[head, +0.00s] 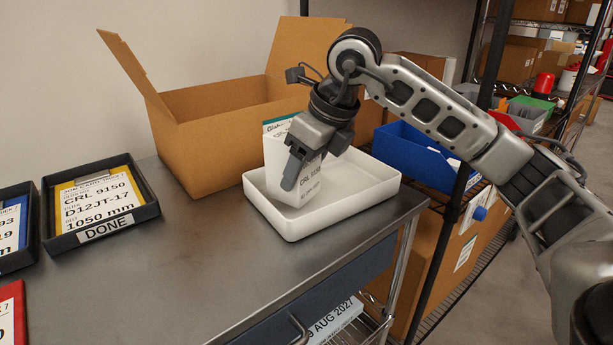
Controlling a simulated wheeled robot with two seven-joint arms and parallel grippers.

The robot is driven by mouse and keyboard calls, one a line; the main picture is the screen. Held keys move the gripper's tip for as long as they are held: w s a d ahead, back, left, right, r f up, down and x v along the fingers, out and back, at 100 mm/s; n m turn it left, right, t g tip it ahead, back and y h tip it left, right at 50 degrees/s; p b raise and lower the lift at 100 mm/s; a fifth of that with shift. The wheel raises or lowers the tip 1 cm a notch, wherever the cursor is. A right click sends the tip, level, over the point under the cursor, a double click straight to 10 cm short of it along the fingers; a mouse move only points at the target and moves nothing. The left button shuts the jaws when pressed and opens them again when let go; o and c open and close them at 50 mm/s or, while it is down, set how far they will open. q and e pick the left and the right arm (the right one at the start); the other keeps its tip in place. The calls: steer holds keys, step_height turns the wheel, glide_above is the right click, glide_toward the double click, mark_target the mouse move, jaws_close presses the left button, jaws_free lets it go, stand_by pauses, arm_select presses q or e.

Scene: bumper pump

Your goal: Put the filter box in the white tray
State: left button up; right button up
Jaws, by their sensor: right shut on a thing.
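The filter box (309,186) is a white carton with a teal-edged top and the print "CRL 9150". It is upright and slightly tilted, over the left part of the white tray (374,194). Its lower end is inside the tray's outline; I cannot tell whether it touches the tray floor. My right gripper (299,172) comes from the right and above and is shut on the filter box, hiding part of its front and top. The rest of the tray looks empty. My left gripper is not in view.
An open cardboard box (205,142) stands right behind the tray. Black card trays (101,235) lie at the left, one marked "DONE". A blue bin (413,156) and wire shelving stand at the right, past the table (222,284) edge. The table's front middle is clear.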

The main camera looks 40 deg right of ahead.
steer(key=shift+d+f, duration=0.1)
steer(key=shift+f, duration=0.8)
steer(key=shift+f, duration=0.15)
steer(key=o, duration=1.3)
steer(key=shift+r, duration=0.25)
steer(key=p+v, duration=0.1)
steer(key=v, duration=1)
steer(key=shift+s+r, duration=0.25)
steer(key=shift+r, duration=0.1)
